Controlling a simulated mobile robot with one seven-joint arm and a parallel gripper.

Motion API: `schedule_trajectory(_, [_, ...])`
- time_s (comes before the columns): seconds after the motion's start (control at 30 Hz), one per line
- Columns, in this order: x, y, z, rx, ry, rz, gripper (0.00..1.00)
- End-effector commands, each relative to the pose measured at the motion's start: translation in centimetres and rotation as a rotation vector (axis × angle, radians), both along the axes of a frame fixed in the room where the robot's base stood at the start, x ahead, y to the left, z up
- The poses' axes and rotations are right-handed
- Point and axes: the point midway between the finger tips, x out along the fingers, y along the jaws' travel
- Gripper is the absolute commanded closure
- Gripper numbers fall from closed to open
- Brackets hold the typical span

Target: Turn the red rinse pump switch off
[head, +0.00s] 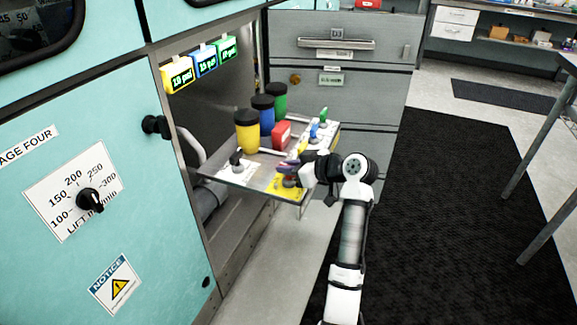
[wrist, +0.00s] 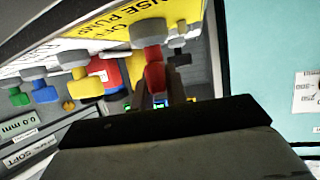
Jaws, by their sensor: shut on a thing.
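In the wrist view the dark fingers of my gripper (wrist: 160,92) close around the red lever. In the head view my gripper (head: 294,171) is at the front right corner of the pulled-out panel (head: 238,178), over the yellow label (head: 286,189). The switch is largely hidden there by the gripper. The exact lever angle is hard to tell.
Yellow (head: 247,136), blue (head: 266,118) and green (head: 279,100) capped bottles and a red block (head: 281,132) stand behind. A black switch (head: 236,158) is at left. The teal cabinet (head: 150,200) borders the left.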

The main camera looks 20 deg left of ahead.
Motion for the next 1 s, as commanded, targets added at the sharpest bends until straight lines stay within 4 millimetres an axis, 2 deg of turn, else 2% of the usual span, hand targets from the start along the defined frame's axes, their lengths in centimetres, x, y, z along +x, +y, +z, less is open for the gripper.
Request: schedule_trajectory(1.0, [-0.19, 0.23, 0.42, -0.002, 0.000, -0.951, 1.00])
